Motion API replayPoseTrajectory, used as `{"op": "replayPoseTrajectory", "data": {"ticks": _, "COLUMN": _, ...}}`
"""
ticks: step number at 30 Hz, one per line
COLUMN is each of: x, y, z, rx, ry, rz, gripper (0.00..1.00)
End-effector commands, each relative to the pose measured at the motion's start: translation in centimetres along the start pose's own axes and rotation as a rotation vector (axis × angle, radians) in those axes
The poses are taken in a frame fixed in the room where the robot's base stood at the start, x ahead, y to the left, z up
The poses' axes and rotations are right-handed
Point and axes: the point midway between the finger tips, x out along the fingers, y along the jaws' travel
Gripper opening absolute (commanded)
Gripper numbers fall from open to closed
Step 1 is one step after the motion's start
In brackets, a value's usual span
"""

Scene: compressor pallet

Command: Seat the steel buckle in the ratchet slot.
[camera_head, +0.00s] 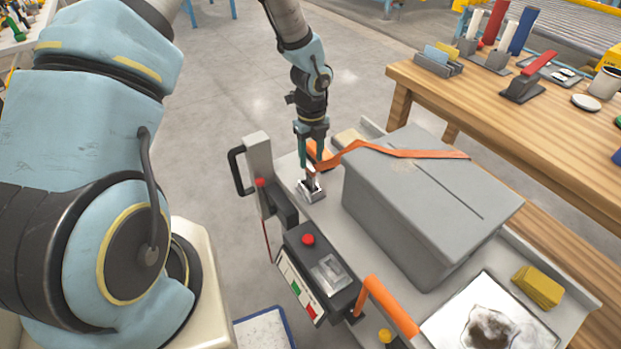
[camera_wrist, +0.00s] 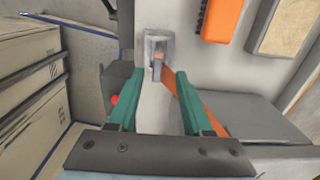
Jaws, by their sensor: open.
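A steel ratchet fitting (camera_head: 312,194) stands on the pale deck left of the grey box. In the wrist view the fitting (camera_wrist: 153,42) lies just beyond my fingertips. The steel buckle (camera_wrist: 158,66) shows small at the end of the orange strap (camera_wrist: 185,100), at the fitting's slot; how deep it sits I cannot tell. The strap (camera_head: 405,153) runs from there over the grey box (camera_head: 420,195). My gripper (camera_head: 311,163) points down above the fitting. Its green fingers (camera_wrist: 157,78) are apart, one on each side of the strap end, with nothing clamped.
A post with a black handle (camera_head: 258,160) stands close left of my gripper. A control box with a red button (camera_head: 308,239) and an orange lever (camera_head: 390,305) are in front. A yellow block (camera_head: 538,287) lies at right. A wooden bench (camera_head: 480,105) stands behind.

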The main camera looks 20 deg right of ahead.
Motion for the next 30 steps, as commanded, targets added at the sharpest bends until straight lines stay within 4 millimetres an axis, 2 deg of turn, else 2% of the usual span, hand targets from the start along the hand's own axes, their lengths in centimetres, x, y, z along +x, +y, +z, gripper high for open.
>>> {"op": "replayPoseTrajectory", "data": {"ticks": 6, "x": 3.0, "y": 0.4, "z": -0.2, "rx": 0.003, "ry": 0.002, "rz": 0.003, "gripper": 0.5}}
{"op": "replayPoseTrajectory", "data": {"ticks": 9, "x": 3.9, "y": 0.4, "z": -0.1, "rx": 0.001, "ry": 0.001, "rz": 0.001, "gripper": 0.5}}
{"op": "replayPoseTrajectory", "data": {"ticks": 17, "x": 4.2, "y": 0.3, "z": -0.1, "rx": 0.0, "ry": 0.0, "rz": 0.0, "gripper": 0.5}}
{"op": "replayPoseTrajectory", "data": {"ticks": 30, "x": 4.2, "y": 0.3, "z": -0.1, "rx": 0.0, "ry": 0.001, "rz": 0.0, "gripper": 0.03}}
